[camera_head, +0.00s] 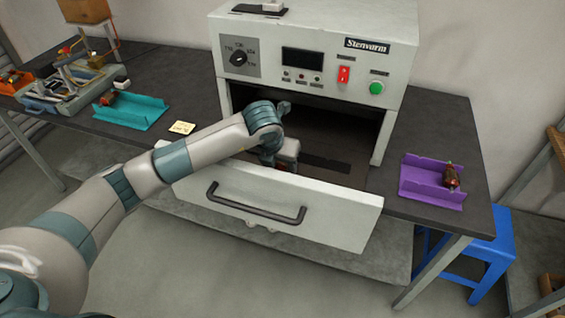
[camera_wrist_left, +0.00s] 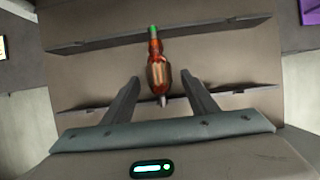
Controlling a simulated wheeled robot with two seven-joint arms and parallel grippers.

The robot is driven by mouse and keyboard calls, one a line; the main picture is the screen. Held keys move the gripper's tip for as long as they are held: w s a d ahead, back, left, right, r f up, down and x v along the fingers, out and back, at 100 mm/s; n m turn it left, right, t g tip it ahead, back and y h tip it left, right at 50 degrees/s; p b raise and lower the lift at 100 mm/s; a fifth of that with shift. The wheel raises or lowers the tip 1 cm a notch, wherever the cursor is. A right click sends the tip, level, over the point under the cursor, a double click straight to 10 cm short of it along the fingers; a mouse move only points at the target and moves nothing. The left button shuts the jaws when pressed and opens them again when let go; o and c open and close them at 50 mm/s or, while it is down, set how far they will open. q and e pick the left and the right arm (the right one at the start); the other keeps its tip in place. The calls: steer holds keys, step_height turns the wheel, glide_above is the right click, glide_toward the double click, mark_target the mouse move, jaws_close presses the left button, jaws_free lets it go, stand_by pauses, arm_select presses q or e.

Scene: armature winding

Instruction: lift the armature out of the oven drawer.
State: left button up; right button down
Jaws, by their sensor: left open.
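The oven (camera_head: 310,60) stands on the dark table with its drawer (camera_head: 270,205) pulled out toward me. The armature (camera_wrist_left: 159,72) shows in the left wrist view as a reddish-brown, copper-coloured part with a green end. It lies across the ribs of the drawer floor. My left gripper (camera_wrist_left: 162,92) is open, with one finger on each side of the armature's lower end. I cannot tell whether the fingers touch it. In the head view my left wrist (camera_head: 268,125) reaches over the drawer front, and the gripper and armature are mostly hidden there. My right gripper is out of view.
A purple tray (camera_head: 430,195) with another armature (camera_head: 451,177) on it sits at the table's right. A teal tray (camera_head: 130,108) and a yellow note (camera_head: 182,127) lie to the left. The oven body overhangs the drawer's back. A blue stool (camera_head: 488,245) stands at the right.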

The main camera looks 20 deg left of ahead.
mark_target(280, 165)
arm_select(q)
steer(key=c, duration=1.3)
steer(key=shift+r, duration=0.5)
step_height(280, 165, up, 4)
steer(key=shift+f+p, duration=0.2)
steer(key=shift+p, duration=0.65)
steer(key=d+r, duration=0.2)
steer(key=d, duration=0.1)
steer(key=w+d+r, duration=0.1)
steer(key=d+r, duration=0.1)
steer(key=d, duration=0.2)
steer(key=w+d+r, duration=0.1)
steer(key=d+r, duration=0.1)
steer(key=d, duration=0.2)
steer(key=shift+d+r, duration=0.25)
